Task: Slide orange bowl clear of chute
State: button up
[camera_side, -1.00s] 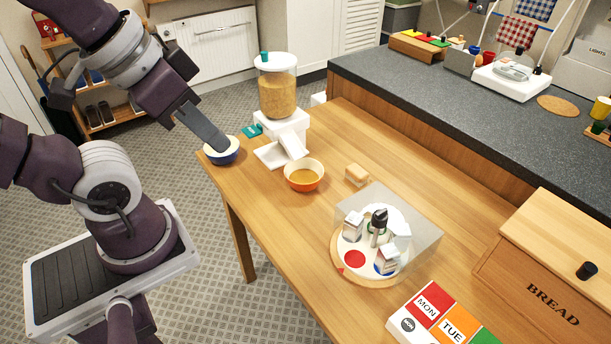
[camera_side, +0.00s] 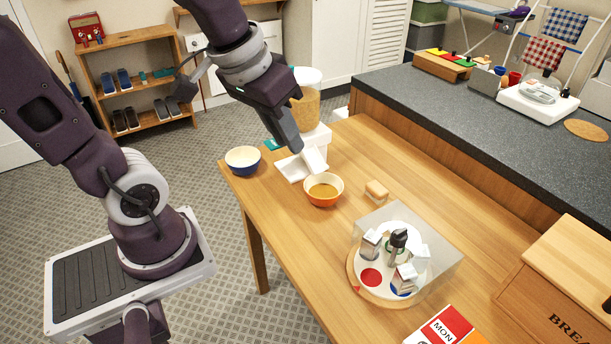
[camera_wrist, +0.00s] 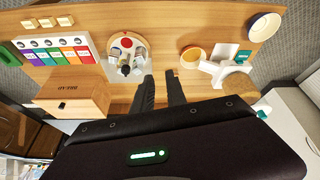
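The orange bowl (camera_side: 323,196) stands upright on the wooden table, just in front of the lower end of the white chute (camera_side: 315,159). Its inside looks yellow-brown; I cannot tell whether that is contents. In the wrist view the orange bowl (camera_wrist: 193,57) is right of my fingers, close to the chute (camera_wrist: 211,67). My gripper (camera_side: 297,150) is above the chute area, up and left of the orange bowl in the side view. In the wrist view my gripper (camera_wrist: 160,76) shows two parted fingers with nothing between them.
The dispenser (camera_side: 306,90) stands behind the chute, partly hidden by my arm. A blue-and-white bowl (camera_side: 243,163) is at the table's left corner. A small tan block (camera_side: 377,190) and a covered turntable (camera_side: 362,290) stand to the right. Table between the bowls and front edge is clear.

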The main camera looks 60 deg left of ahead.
jog(key=w+a+f+n+g, duration=0.1)
jog(key=w+a+f+n, duration=0.4)
jog(key=w+a+f, duration=0.4)
jog(key=n+h, duration=0.2)
jog(key=n, duration=0.4)
send_over(305, 186)
jog(key=s, duration=0.2)
notch_tip(305, 186, down, 16)
jog(key=shift+a+r, duration=0.15)
jog(key=shift+a, duration=0.2)
jog(key=x, duration=0.7)
jog(key=shift+s, duration=0.15)
jog(key=shift+a, duration=0.1)
grip_shut()
